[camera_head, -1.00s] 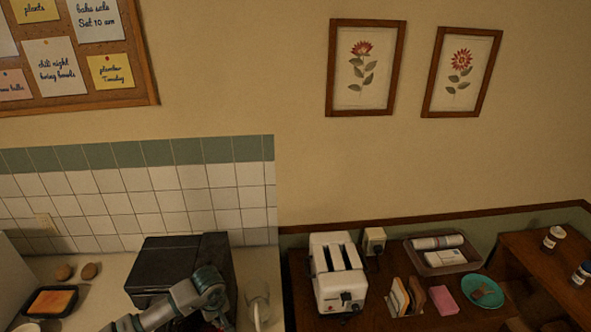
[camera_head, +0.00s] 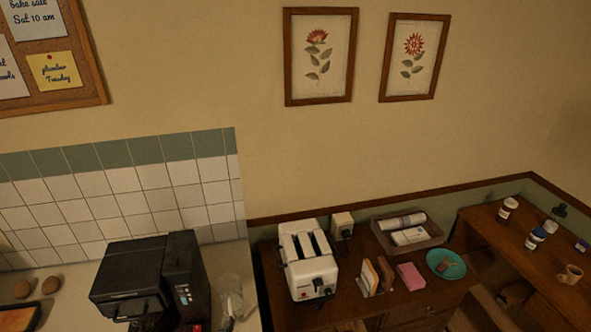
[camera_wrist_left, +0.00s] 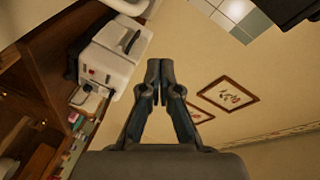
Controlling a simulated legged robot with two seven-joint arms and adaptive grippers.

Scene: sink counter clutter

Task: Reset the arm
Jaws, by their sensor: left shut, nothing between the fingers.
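My left gripper (camera_wrist_left: 160,66) shows in the left wrist view with its two dark fingertips together and nothing between them. It appears tilted in the air, with the white toaster (camera_wrist_left: 108,60) to its left and a framed flower picture (camera_wrist_left: 228,95) to its right in that view. In the head view I cannot clearly make out the left arm or gripper; the area at the bottom by the black coffee machine (camera_head: 128,275) is dark. My right gripper is in neither current view.
A clear object (camera_head: 230,295) stands right of the coffee machine. Jars (camera_head: 507,209) stand on the right-hand table.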

